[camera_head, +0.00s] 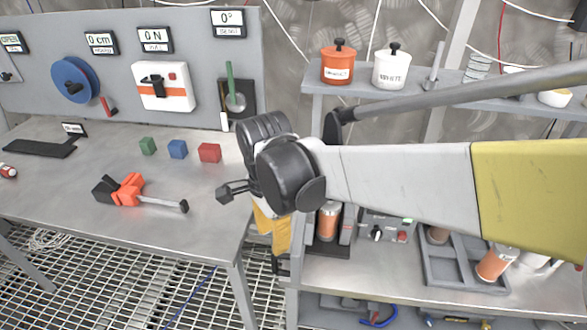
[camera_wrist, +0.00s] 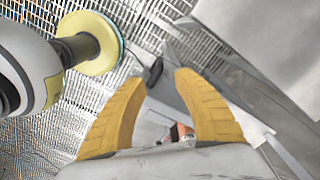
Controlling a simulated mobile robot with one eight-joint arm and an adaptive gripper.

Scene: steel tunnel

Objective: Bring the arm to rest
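My gripper (camera_head: 272,236) points down over the gap between the left table and the right bench in the head view. Its yellow fingers partly hide the table's right end. In the wrist view my gripper (camera_wrist: 159,77) has its two fingers well apart, with no object clearly gripped. A small orange and white thing (camera_wrist: 178,132) shows between the finger bases; I cannot tell its distance. My arm stretches in from the right of the head view, bent at the dark wrist joint.
The left table (camera_head: 60,190) carries an orange-and-black tool (camera_head: 125,190), a green cube (camera_head: 148,146), a blue cube (camera_head: 178,149) and a red cube (camera_head: 209,153). On the right shelf (camera_head: 440,90) stand an orange pot (camera_head: 338,66) and a white pot (camera_head: 391,70). A grey tray (camera_head: 440,265) holds canisters below my arm.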

